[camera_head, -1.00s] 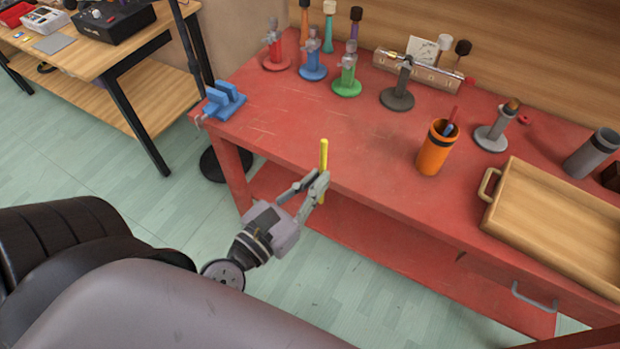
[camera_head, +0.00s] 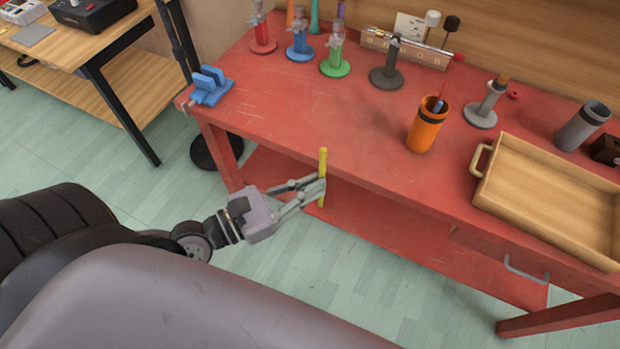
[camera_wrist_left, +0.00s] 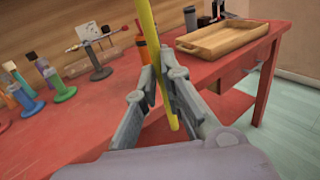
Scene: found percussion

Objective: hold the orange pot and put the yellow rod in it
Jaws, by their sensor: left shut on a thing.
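The yellow rod (camera_head: 323,168) is upright between the fingers of my left gripper (camera_head: 318,187), which is shut on it. The gripper holds it by the front edge of the red table. In the left wrist view the rod (camera_wrist_left: 147,30) passes between the two fingers (camera_wrist_left: 158,85). The orange pot (camera_head: 427,128) stands upright on the table, to the right of and behind the rod, with a red and a blue thing sticking out of its top. In the left wrist view the pot (camera_wrist_left: 141,52) is partly hidden behind the rod and a finger. My right gripper is not in view.
The red table (camera_head: 290,120) has clear room left of the pot. A wooden tray (camera_head: 560,205) lies to the pot's right. A grey stand (camera_head: 481,113) and a dark stand (camera_head: 387,75) are behind it. A grey cup (camera_head: 582,127) and a blue clamp (camera_head: 210,88) are farther off.

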